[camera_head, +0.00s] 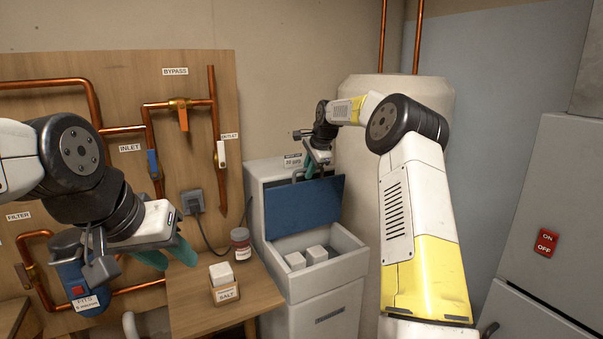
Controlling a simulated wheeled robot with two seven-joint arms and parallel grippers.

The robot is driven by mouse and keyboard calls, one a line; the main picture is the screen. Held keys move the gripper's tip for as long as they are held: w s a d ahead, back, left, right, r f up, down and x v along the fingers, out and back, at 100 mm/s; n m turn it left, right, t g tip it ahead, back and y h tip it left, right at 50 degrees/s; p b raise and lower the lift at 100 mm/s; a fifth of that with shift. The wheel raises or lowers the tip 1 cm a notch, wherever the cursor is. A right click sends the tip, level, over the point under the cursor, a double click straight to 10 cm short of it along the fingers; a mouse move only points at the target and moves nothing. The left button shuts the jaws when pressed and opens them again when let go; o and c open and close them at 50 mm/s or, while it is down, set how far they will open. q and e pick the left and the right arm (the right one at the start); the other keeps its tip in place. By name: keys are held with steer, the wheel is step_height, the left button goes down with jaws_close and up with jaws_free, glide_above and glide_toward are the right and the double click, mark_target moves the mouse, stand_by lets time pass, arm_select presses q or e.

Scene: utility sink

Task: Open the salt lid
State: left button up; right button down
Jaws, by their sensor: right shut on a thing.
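The salt cabinet (330,303) is a pale grey box in the middle. Its blue lid (302,210) stands raised and tilted at the back of the opening. Two white blocks (316,254) show inside the open bin. My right gripper (311,174) is shut on the lid's upper edge; its fingertips are small and partly hidden. My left gripper (166,256) hangs at the left over the wooden table's back edge, away from the lid. Its green fingers look apart, with nothing seen between them.
A wooden table (185,322) carries a holder labelled SALT (227,292) with a white block and a dark red jar (240,243). Copper pipes (94,105) and a blue filter housing (70,270) are at left. A large beige tank (357,200) stands behind my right arm.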

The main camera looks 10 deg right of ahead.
steer(key=shift+w, duration=0.15)
steer(key=c, duration=1.5)
jaws_free()
steer(key=shift+o, duration=0.2)
steer(key=v, duration=0.7)
steer(key=shift+s+r, duration=0.2)
steer(key=shift+r, duration=0.15)
